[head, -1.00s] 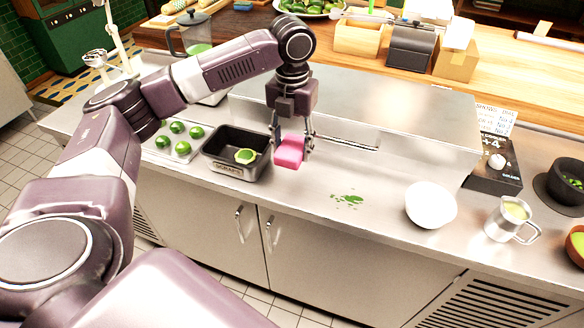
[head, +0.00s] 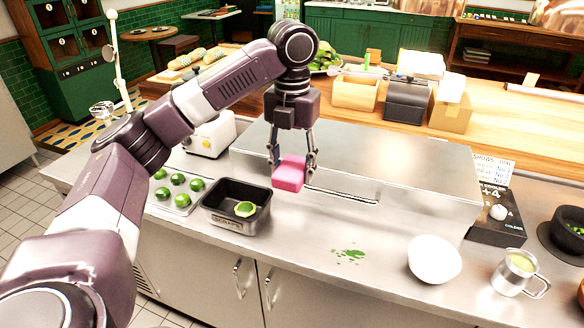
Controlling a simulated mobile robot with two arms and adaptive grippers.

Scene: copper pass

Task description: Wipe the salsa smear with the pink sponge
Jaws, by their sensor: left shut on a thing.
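The pink sponge (head: 289,174) is held between the fingers of my left gripper (head: 291,160), which is shut on it and points down. The sponge looks raised above the steel counter, to the right of the black tin. The salsa smear (head: 349,255) is a patch of green bits on the counter, nearer the front edge and to the right of the sponge. The sponge and the smear are apart. My right gripper is not in view.
A black tin (head: 236,222) with a cut green item stands left of the smear. A white bowl (head: 434,260) and a metal mug (head: 518,272) stand to its right. A steel box-like riser (head: 380,160) with a front bar (head: 345,196) lies behind. Counter around the smear is clear.

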